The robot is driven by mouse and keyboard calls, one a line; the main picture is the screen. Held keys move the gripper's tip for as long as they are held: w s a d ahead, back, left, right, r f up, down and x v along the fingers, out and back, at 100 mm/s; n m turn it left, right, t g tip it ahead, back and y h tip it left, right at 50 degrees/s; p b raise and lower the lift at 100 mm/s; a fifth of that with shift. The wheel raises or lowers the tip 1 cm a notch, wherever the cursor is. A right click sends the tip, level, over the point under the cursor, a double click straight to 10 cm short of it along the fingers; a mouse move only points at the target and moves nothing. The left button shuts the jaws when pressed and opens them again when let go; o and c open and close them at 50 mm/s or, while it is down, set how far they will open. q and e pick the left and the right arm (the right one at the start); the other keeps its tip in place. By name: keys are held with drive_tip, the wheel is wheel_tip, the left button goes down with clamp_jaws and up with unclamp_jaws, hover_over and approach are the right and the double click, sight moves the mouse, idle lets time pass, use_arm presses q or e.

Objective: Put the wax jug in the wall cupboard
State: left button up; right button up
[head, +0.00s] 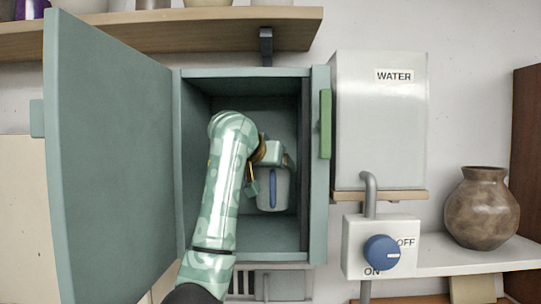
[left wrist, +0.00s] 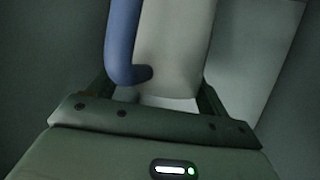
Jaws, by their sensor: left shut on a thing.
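The wax jug (head: 282,194) is pale grey with a blue handle, and it is inside the open wall cupboard (head: 245,74). It is upright in the head view. My left gripper (head: 268,165) reaches into the cupboard and is shut on the jug near its upper part. In the left wrist view the jug (left wrist: 175,45) sits between the two fingers of my left gripper (left wrist: 155,95), its blue handle on the left side. The jug's base looks slightly above the cupboard floor, but I cannot tell whether they touch. My right gripper is out of view.
The teal cupboard door (head: 105,160) stands wide open on the left. A green handle-like bar (head: 325,124) is on the cupboard's right edge. To the right are a white water tank (head: 380,130), a blue knob (head: 381,252) and a brown vase (head: 481,210) on a shelf.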

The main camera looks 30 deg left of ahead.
sight(266, 182)
use_arm(q)
drive_tip(key=shift+f, duration=0.75)
wheel_tip(266, 182, down, 3)
drive_tip(key=shift+r+p, duration=0.1)
drive_tip(key=shift+p, duration=0.85)
drive_tip(key=shift+w+a+f, duration=0.1)
drive_tip(key=shift+f, duration=0.3)
drive_tip(key=o, duration=1.7)
drive_tip(key=shift+f, duration=0.15)
drive_tip(key=shift+o, duration=0.2)
drive_tip(key=shift+r, duration=0.2)
drive_tip(key=b+v, duration=0.4)
drive_tip(key=v, duration=0.8)
